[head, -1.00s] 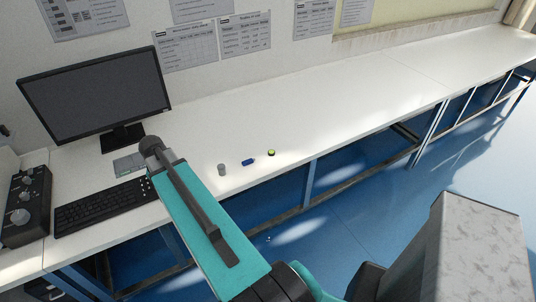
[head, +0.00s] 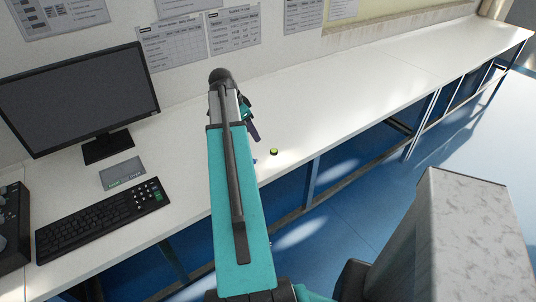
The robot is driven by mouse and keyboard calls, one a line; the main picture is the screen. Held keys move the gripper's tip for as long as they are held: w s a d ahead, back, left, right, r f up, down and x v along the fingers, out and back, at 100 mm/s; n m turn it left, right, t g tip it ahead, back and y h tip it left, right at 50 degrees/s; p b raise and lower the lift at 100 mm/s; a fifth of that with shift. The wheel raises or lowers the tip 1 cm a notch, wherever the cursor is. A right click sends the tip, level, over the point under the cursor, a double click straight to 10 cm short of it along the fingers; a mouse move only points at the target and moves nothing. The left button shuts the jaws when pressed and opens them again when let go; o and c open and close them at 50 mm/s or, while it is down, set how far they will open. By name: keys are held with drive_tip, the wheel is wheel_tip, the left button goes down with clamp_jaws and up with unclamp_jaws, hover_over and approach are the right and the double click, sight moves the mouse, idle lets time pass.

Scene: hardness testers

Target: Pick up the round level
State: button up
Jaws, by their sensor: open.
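The round level (head: 274,152) is a small, dark, round piece with a yellow-green top. It sits on the white bench near its front edge, just right of my arm in the head view. My gripper (head: 254,134) shows only in part beyond my teal arm, up and to the left of the level. It is open and apart from the level, pointing down over the bench. A small blue object (head: 254,160) is almost hidden behind my arm.
A monitor (head: 82,100), a keyboard (head: 104,218) and a flat grey box (head: 122,173) stand on the bench (head: 350,85) to the left. The bench to the right of the level is clear. Papers hang on the wall behind.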

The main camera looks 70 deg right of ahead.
drive_tip(key=shift+s+d+r+m, duration=0.3)
drive_tip(key=shift+s+d+m, duration=0.1)
drive_tip(key=shift+s+d, duration=0.2)
drive_tip(key=shift+s+d+r+m, duration=0.3)
drive_tip(key=shift+s+d+m, duration=0.15)
drive_tip(key=shift+s, duration=0.2)
drive_tip(key=shift+f, duration=0.1)
drive_tip(key=p, duration=0.1)
approach(274, 150)
drive_tip(key=shift+s+f, duration=0.15)
drive_tip(key=shift+f, duration=1)
drive_tip(key=shift+d, duration=0.1)
drive_tip(key=shift+p+x, duration=1.1)
drive_tip(key=shift+x, duration=1.55)
drive_tip(key=shift+d+r, duration=0.1)
